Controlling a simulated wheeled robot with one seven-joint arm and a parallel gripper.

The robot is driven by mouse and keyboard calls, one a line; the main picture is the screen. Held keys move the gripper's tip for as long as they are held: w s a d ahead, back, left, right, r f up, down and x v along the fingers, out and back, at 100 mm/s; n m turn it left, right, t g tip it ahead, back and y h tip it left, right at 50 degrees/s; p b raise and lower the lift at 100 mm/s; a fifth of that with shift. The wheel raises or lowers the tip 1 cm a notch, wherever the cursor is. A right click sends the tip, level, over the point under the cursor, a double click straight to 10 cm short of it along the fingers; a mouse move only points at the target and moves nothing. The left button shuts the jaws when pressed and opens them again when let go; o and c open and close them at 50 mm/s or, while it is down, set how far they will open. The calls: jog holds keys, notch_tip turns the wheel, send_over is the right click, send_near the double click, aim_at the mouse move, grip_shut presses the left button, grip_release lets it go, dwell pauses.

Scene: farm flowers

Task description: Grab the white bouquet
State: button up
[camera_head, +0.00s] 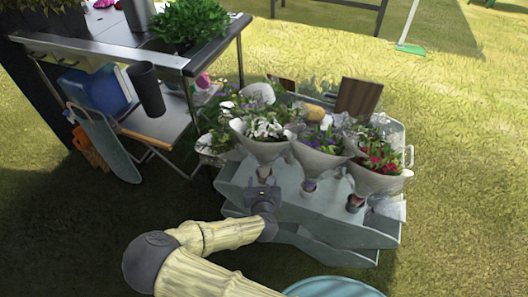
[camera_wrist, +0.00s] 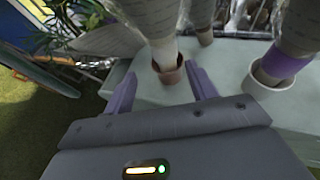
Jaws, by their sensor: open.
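The white bouquet (camera_head: 266,131) has white flowers in a pale paper cone and stands at the left of the front row on the grey-blue stand (camera_head: 300,207). My gripper (camera_head: 263,187) is just below its narrow lower end. In the wrist view my gripper (camera_wrist: 161,78) is open. The lower end of a pale wrap (camera_wrist: 164,52), in a small reddish-brown cup (camera_wrist: 170,75), shows between and just beyond the two fingertips. I cannot tell whether the fingers touch it. The flowers are out of the wrist view.
A purple-flowered bouquet (camera_head: 318,150) and a red-flowered bouquet (camera_head: 378,165) stand to the right on the same stand. A metal-topped table (camera_head: 180,62) with potted greenery is at the left. A pale blue round object (camera_head: 330,288) is at the bottom. Grass is open at right.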

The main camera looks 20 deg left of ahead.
aim_at(264, 169)
jog(key=x, duration=0.4)
jog(key=shift+w+a+f+b, duration=0.15)
jog(key=shift+w+b, duration=0.1)
jog(key=shift+b, duration=0.15)
jog(key=shift+w, duration=0.1)
jog(key=x, duration=0.2)
jog(key=b+x, duration=0.1)
jog(key=x, duration=0.1)
jog(key=shift+w+d+b, duration=0.2)
jog(key=shift+d+b, duration=0.1)
jog(key=shift+d, duration=0.1)
jog(key=shift+w+a+f, duration=0.1)
jog(key=shift+w+a, duration=0.05)
jog(key=shift+w, duration=0.2)
jog(key=shift+c, duration=0.5)
grip_shut()
